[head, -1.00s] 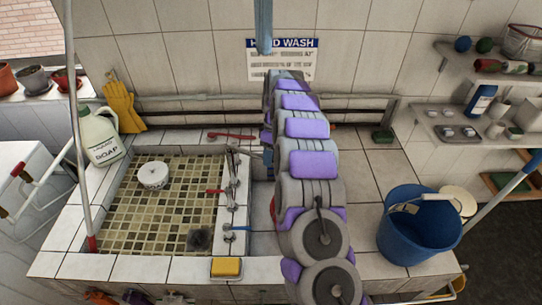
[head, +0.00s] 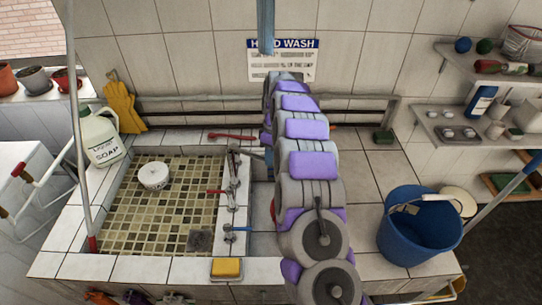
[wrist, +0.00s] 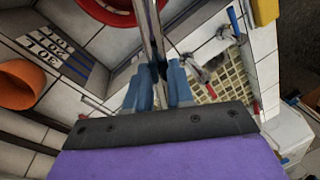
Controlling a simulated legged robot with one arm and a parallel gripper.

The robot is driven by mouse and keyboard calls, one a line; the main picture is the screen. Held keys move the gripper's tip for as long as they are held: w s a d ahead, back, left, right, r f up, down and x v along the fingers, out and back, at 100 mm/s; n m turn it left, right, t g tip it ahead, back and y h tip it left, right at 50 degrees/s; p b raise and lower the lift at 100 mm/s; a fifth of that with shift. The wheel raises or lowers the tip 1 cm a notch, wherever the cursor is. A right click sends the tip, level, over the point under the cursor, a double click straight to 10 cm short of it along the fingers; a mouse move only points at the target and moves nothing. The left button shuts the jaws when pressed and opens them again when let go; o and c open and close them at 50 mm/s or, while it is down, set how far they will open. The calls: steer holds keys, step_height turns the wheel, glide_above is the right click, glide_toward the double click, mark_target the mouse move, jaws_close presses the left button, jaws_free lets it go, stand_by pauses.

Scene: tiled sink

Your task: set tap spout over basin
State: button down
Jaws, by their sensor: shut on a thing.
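The tap (head: 232,180) stands on the tiled ledge at the basin's right edge, with a red handle (head: 215,191) and a blue handle (head: 236,228). The basin (head: 130,220) has a mosaic floor. In the wrist view the metal spout (wrist: 153,30) passes between the blue fingers of my gripper (wrist: 158,90), which are shut on it. The pipe runs up the picture beside the basin mosaic (wrist: 235,85), not across it. In the head view my arm hides most of the gripper and the spout's far end.
A white round object (head: 153,175) lies in the basin. A yellow sponge (head: 227,268) sits on the front rim, and a soap jug (head: 102,138) at the back left. A blue bucket (head: 415,235) stands right of my arm. A red bowl (wrist: 120,8) shows near the spout.

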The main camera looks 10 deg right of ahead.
stand_by(0.3)
steer(key=shift+s+a+m, duration=0.3)
steer(key=shift+s+m, duration=0.1)
steer(key=shift+s, duration=0.05)
steer(key=c, duration=1)
jaws_free()
step_height(320, 180, up, 17)
steer(key=w+d+p, duration=0.2)
steer(key=p, duration=0.4)
steer(key=shift+w, duration=0.35)
steer(key=shift+d, duration=0.1)
